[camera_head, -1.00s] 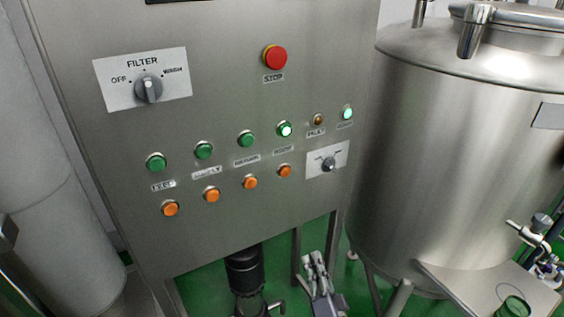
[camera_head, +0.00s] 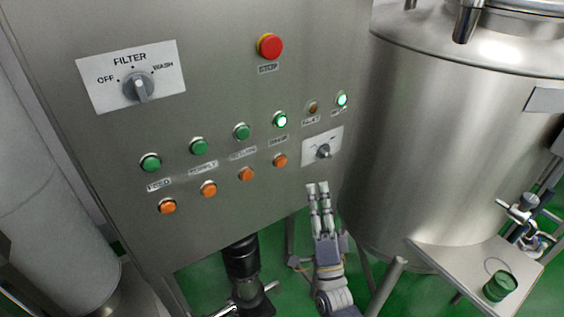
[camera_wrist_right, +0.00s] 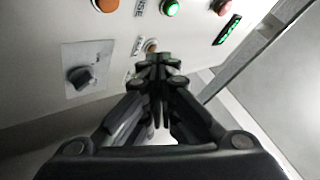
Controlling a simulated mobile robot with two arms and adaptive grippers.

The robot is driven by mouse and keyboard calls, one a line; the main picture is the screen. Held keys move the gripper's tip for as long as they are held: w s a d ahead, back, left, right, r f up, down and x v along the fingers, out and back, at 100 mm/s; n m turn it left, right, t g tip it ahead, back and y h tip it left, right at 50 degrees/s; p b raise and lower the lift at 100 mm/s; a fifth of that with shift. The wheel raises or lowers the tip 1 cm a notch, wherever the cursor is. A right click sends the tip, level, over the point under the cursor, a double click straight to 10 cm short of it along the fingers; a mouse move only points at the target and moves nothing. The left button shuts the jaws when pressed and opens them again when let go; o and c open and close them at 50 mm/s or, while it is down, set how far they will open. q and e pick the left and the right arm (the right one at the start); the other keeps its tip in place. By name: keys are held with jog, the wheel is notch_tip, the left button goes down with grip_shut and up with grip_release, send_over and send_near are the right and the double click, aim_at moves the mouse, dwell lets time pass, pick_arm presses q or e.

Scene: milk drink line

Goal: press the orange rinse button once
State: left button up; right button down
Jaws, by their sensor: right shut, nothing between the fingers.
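The panel (camera_head: 230,60) has a lower row of orange buttons under a row of green ones. The orange rinse button (camera_head: 280,160) is the rightmost, below the lit green button (camera_head: 281,121) and its label. An orange button (camera_wrist_right: 105,4) is cut off at the top of the right wrist view. My right gripper (camera_head: 317,187) is shut and empty, pointing up below and right of the rinse button, apart from it in the picture. Its fingers (camera_wrist_right: 160,75) also show in the right wrist view. My left gripper is not in view.
A small selector switch (camera_head: 323,151) sits just above my right fingertips in the picture. A red stop button (camera_head: 269,46) is higher on the panel. A steel tank (camera_head: 440,130) stands to the right, with a shelf (camera_head: 450,262) holding a green cup (camera_head: 499,286).

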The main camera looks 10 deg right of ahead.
aim_at(281, 162)
jog(key=w+a+b, duration=0.3)
jog(key=w, duration=0.5)
jog(key=shift+w+b, duration=0.15)
jog(key=shift+b, duration=0.25)
dwell(1.1)
jog(key=shift+w+a+b, duration=0.15)
jog(key=shift+w+b, duration=0.25)
jog(key=shift+w+a+b, duration=0.15)
jog(key=shift+w+b, duration=0.2)
jog(key=shift+b, duration=0.05)
dwell(0.6)
jog(key=shift+s, duration=0.1)
jog(key=shift+s+d+p, duration=0.3)
jog(key=shift+s+p, duration=0.1)
jog(key=shift+s, duration=0.3)
